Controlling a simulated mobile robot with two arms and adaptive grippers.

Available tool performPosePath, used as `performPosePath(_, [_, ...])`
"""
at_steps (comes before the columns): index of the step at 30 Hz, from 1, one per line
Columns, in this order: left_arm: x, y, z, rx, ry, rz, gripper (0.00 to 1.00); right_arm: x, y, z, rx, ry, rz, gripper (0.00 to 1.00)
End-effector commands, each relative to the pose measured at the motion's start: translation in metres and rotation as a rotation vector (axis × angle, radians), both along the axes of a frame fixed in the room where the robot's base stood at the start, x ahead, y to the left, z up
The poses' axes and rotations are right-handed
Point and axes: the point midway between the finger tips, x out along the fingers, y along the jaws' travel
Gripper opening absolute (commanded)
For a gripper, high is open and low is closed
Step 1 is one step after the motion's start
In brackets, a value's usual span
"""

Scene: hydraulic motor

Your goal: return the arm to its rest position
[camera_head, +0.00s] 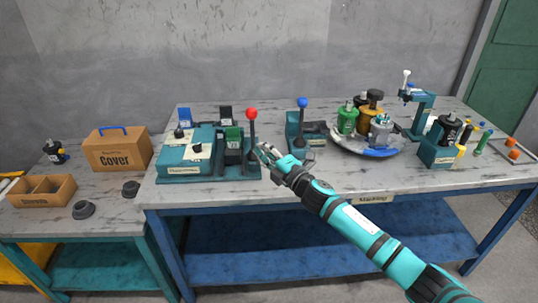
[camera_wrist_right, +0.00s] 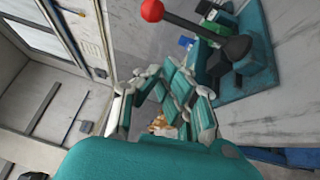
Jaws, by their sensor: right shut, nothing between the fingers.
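My right arm reaches in from the lower right in the head view. Its gripper (camera_head: 266,152) is shut and empty, over the front part of the workbench, just right of the red-knobbed lever (camera_head: 251,115). In the right wrist view the gripper (camera_wrist_right: 170,95) shows with the red knob (camera_wrist_right: 152,10) and its dark lever beyond the fingers. I see a gap between the gripper and the lever there. My left gripper is not in view.
The teal lever station (camera_head: 188,153) stands left of the gripper. A blue-knobbed lever (camera_head: 302,103) stands to its right. A round tray (camera_head: 340,141) with several motor parts, a teal press (camera_head: 421,110) and a bottle rack (camera_head: 436,152) stand further right. A Cover box (camera_head: 118,149) is at left.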

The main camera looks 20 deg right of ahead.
Motion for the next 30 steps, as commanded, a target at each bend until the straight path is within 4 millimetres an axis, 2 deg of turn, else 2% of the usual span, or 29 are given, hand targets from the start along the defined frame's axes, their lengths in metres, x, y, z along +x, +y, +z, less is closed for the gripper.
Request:
performPosePath(3, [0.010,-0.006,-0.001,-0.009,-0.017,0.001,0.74,-0.015,-0.005,-0.001,0.001,0.000,0.000,0.00])
performPosePath(11, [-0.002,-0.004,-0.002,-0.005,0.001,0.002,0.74,-0.026,-0.006,-0.002,0.015,0.009,-0.005,0.00])
performPosePath(14, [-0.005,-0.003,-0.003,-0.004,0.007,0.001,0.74,-0.038,0.000,-0.019,0.103,0.069,-0.048,0.00])
performPosePath(16, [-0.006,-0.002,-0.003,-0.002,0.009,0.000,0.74,-0.059,0.005,-0.042,0.226,0.162,-0.113,0.00])
performPosePath(17, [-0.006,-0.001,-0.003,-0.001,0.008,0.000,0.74,-0.071,0.007,-0.054,0.291,0.214,-0.152,0.00])
performPosePath(20, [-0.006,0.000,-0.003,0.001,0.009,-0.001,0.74,-0.127,0.010,-0.101,0.534,0.430,-0.315,0.00])
performPosePath(21, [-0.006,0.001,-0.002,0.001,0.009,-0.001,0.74,-0.152,0.010,-0.118,0.621,0.519,-0.384,0.00])
performPosePath(24, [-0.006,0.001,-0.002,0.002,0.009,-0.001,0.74,-0.215,0.011,-0.152,0.796,0.721,-0.546,0.00])
performPosePath(27, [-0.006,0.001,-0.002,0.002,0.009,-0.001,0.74,-0.266,0.012,-0.173,0.909,0.871,-0.671,0.00])
performPosePath(30, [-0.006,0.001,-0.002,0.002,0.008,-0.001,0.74,-0.307,0.014,-0.184,0.980,0.981,-0.767,0.00])
